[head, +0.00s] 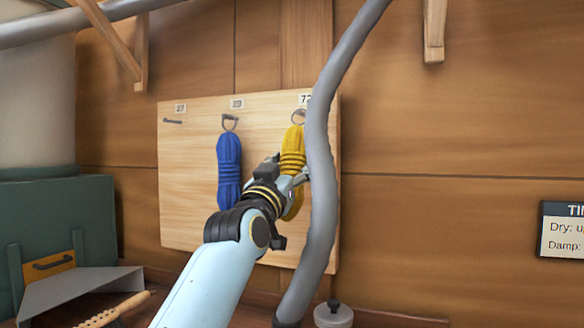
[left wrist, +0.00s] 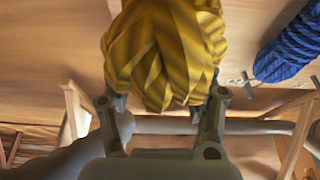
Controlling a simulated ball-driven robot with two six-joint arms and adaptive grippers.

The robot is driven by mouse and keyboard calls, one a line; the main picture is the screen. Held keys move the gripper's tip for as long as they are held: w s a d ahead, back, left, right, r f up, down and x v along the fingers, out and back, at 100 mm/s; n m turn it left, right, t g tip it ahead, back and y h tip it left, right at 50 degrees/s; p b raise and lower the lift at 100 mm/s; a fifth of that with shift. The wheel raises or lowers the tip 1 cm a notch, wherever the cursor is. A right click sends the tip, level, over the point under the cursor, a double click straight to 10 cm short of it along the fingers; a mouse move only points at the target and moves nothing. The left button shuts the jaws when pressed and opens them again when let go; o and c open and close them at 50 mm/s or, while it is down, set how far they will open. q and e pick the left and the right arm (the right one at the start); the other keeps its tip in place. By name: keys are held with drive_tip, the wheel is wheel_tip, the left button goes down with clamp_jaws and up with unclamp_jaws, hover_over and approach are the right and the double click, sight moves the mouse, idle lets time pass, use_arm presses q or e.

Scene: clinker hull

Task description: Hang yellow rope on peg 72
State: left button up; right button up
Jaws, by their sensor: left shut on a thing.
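The yellow rope (head: 292,150) is a coiled hank, upright against the pegboard (head: 190,225), below the label 72 (head: 304,99). Its top loop (head: 298,117) is at peg 72, but the grey hose partly covers this spot, so I cannot tell if the loop is over the peg. My left gripper (head: 289,175) is shut on the lower part of the hank. In the left wrist view the yellow rope (left wrist: 165,50) fills the space between the two fingers. My right gripper is not in view.
A thick grey hose (head: 320,170) hangs in front of the board's right side, close to my gripper. A blue rope (head: 229,170) hangs on the middle peg. The left peg (head: 172,121), labelled 27, is bare. A green case (head: 85,220) stands at left.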

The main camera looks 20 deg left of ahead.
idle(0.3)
use_arm(q)
drive_tip(key=o, duration=1.3)
drive_tip(key=shift+o, duration=0.5)
